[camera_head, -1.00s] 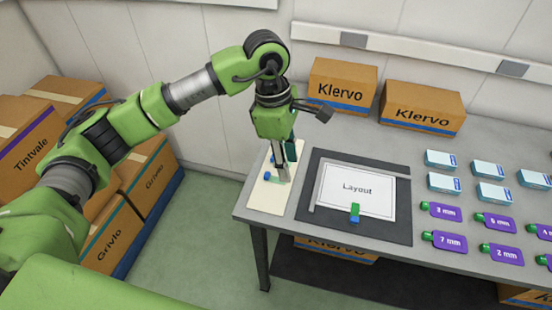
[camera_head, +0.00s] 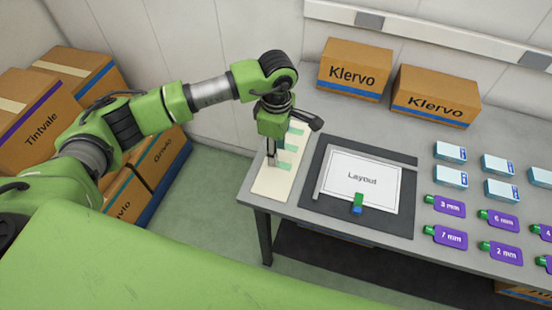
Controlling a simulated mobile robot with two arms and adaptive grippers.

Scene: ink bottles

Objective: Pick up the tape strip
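Several pale green tape strips lie on a cream board at the table's left end; one strip (camera_head: 283,165) shows just right of my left gripper's fingers. The cream board (camera_head: 267,187) lies flat at the table corner. My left gripper (camera_head: 271,161) points down over the board's left part, its fingertips close to the strips. Whether the fingers touch the board or hold anything is too small to tell. The gripper hides part of the board. My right gripper is not in view.
A dark mat (camera_head: 317,202) with a white Layout sheet (camera_head: 374,178) lies right of the board, with a small green-and-blue piece (camera_head: 357,203) on it. Two Klervo cartons (camera_head: 352,70) stand behind.

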